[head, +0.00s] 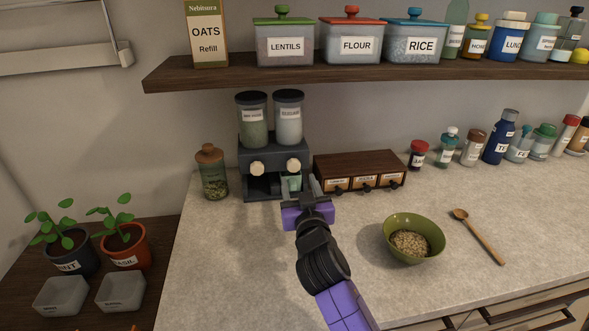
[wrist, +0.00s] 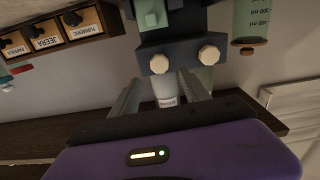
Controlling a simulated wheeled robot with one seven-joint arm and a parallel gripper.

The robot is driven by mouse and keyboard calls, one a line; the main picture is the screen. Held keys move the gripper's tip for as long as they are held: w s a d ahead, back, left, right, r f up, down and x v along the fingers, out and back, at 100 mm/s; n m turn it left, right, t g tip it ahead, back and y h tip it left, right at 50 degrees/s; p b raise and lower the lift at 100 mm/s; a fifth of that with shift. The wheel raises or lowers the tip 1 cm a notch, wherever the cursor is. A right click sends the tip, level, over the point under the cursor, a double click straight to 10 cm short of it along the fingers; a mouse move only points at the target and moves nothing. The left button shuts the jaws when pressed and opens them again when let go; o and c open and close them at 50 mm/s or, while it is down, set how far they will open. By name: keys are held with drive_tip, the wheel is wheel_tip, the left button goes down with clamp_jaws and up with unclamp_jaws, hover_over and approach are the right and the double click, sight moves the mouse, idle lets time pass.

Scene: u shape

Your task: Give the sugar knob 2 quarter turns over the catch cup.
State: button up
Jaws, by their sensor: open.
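A dark dispenser (head: 262,152) stands against the wall with two pale knobs on its front. The left canister (head: 252,133) holds greenish stuff, and the right canister (head: 289,128) holds white stuff; I cannot read their labels surely. Below the right canister is the right knob (head: 293,165), also in the wrist view (wrist: 160,63). The left knob (head: 257,169) is beside it. A pale green cup (head: 291,182) stands in the bay under the right knob, partly hidden by my gripper. My gripper (head: 314,184) is open and empty in front of the dispenser, apart from the knobs.
A wooden drawer box (head: 368,163) stands close right of the dispenser, and a copper-lidded jar (head: 212,174) close left. A green bowl of grain (head: 425,228) and a wooden spoon (head: 480,238) lie to the right. A loaded shelf (head: 220,75) runs above. The counter's front left is clear.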

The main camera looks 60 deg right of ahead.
sight(294, 167)
drive_tip(key=shift+p+x, duration=1.05)
drive_tip(key=shift+x, duration=2.85)
clamp_jaws()
